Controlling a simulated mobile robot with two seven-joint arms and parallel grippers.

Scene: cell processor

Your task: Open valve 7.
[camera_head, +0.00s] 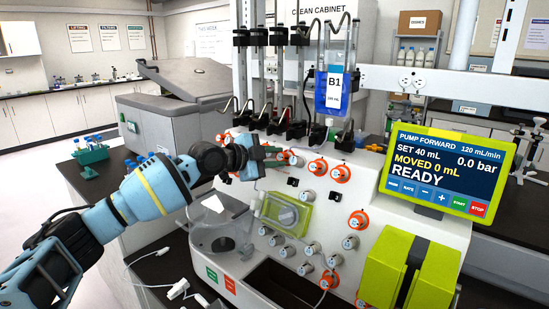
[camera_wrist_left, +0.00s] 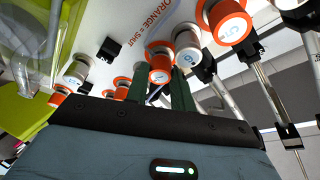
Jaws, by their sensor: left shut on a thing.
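My left gripper (camera_head: 280,157) reaches in from the left to the upper valve row on the front of the white cell processor (camera_head: 385,212). In the left wrist view its two dark green fingers (camera_wrist_left: 163,95) are closed on a valve knob (camera_wrist_left: 160,66) with an orange collar. The fingers hide part of this knob, and I cannot read its number surely, so I cannot tell which valve is number 7. Orange-collared valves (camera_head: 318,167) sit just right of the gripper. My right gripper is not in view.
A yellow-green screen (camera_head: 450,168) reads READY, pump forward, 0.0 bar. A blue bag marked B1 (camera_head: 334,92) hangs above the valves. More valve knobs (camera_head: 358,219) sit lower on the panel. A clear round chamber (camera_head: 215,228) stands below my left arm.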

